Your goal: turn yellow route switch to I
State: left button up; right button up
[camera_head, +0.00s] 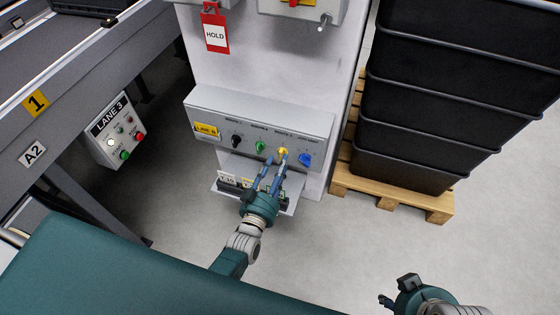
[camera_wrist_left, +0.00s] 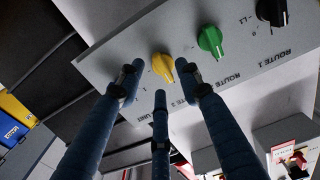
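The yellow route switch (camera_head: 283,151) sits on the sloped grey control panel (camera_head: 225,103), between a green knob (camera_head: 260,147) and a blue knob (camera_head: 305,159). My left gripper (camera_head: 276,160) is open, its fingers pointing up at the yellow switch. In the left wrist view the yellow switch (camera_wrist_left: 162,67) shows between the spread fingertips of the left gripper (camera_wrist_left: 159,80), with no clear contact. Its pointer position and the marks around it cannot be read. My right gripper (camera_head: 396,289) is open and empty at the bottom right, away from the panel.
A black knob (camera_head: 236,141) is at the panel's left. A small shelf (camera_head: 289,207) juts out below the panel. Stacked black crates (camera_head: 415,140) stand on a wooden pallet (camera_head: 392,195) to the right. A Lane 3 box (camera_head: 115,130) hangs at the left.

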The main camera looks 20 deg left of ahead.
pick_arm(q)
jog(key=s, duration=1)
jog(key=shift+a, duration=0.2)
jog(key=shift+w, duration=0.1)
